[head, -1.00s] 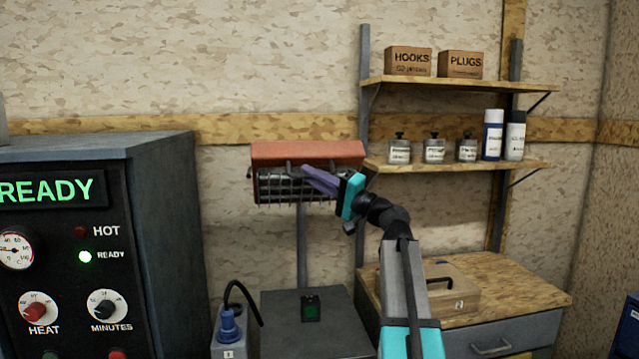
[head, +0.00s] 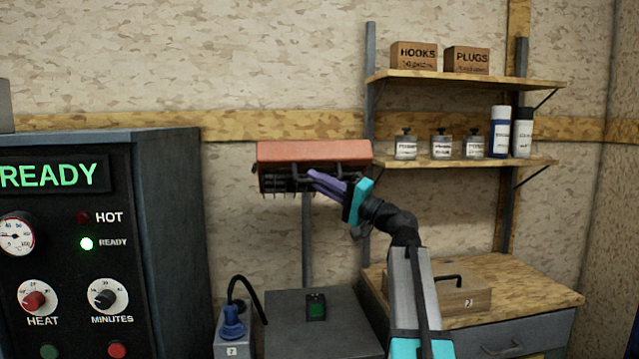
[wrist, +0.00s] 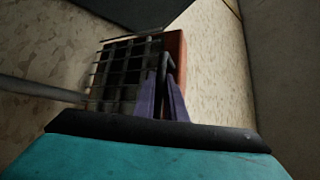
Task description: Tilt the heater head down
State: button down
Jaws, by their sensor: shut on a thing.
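The heater head (head: 312,152) is a red-orange box with a dark wire grille on its front, on a grey post (head: 307,235) against the wall. Its grille now shows as a narrow band under the red top, facing partly down. A dark handle bar runs along its front. My gripper (head: 318,180) has its purple fingers shut on the handle at the head's right front. In the wrist view the heater head (wrist: 172,50) shows its grille, and the fingers close around the dark handle (wrist: 165,72). The finger contact is partly hidden.
A dark control cabinet (head: 165,240) with a lit READY sign stands at left. Shelves (head: 465,82) with boxes, jars and bottles are close at right of the head. Below are a grey stand (head: 320,335) with a green switch, a blue plug (head: 232,322) and a wooden bench (head: 530,290).

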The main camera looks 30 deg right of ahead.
jog(key=shift+f, duration=0.15)
jog(key=c, duration=1.8)
grip_release()
jog(key=shift+d, duration=0.1)
jog(key=shift+s, duration=0.15)
jog(key=b+v, duration=0.1)
jog(key=v, duration=1.2)
jog(key=shift+s+d, duration=0.15)
jog(key=shift+s, duration=0.05)
jog(key=shift+f, duration=0.1)
